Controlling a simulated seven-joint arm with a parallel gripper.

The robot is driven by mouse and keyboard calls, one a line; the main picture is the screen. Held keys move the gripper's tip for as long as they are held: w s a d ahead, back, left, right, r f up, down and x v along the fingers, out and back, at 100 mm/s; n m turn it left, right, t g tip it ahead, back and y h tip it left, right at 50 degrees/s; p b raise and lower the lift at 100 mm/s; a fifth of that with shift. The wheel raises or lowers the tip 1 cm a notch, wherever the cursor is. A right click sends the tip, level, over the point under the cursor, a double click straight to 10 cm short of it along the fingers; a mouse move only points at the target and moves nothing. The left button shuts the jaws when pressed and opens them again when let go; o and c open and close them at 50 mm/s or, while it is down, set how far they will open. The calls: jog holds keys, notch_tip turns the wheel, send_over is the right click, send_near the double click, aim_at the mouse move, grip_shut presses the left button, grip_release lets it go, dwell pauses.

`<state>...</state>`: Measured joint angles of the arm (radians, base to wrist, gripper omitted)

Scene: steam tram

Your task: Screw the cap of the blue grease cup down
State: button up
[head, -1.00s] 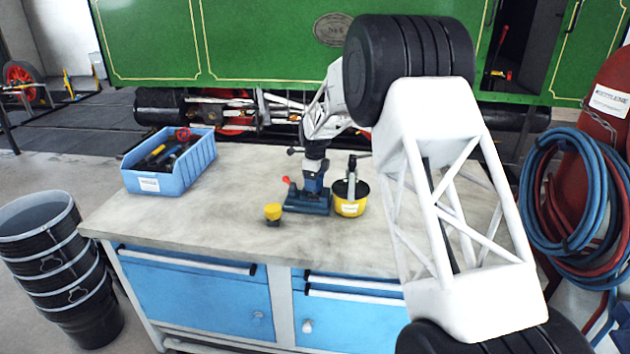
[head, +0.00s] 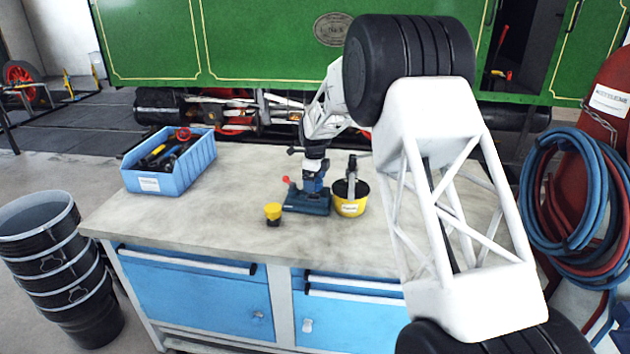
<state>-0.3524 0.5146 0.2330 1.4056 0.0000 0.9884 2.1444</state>
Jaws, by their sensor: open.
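The blue grease cup (head: 311,184) stands upright on a dark blue base plate (head: 306,204) near the middle of the workbench. A small red knob (head: 286,180) sticks out at the left of this base. My gripper (head: 314,165) points down directly over the cup, with its fingers at the cup's top. It is open. The cap is small and dark here, largely hidden by my gripper, so I cannot tell it apart from the cup or whether the fingers touch it.
A yellow tub (head: 351,205) with a tool standing in it is close on the right. A small yellow-topped item (head: 273,213) stands at the front left. A blue bin (head: 172,163) of tools sits at the bench's left. The bench top (head: 180,225) is clear between them.

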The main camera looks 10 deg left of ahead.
jog(key=shift+r, duration=0.15)
jog(key=shift+r, duration=2.35)
jog(key=shift+c, duration=0.3)
jog(key=shift+r, duration=0.1)
jog(key=shift+c, duration=1.2)
jog(key=shift+r, duration=0.35)
jog(key=shift+c, duration=0.6)
jog(key=shift+r, duration=1.55)
jog(key=shift+f, duration=0.15)
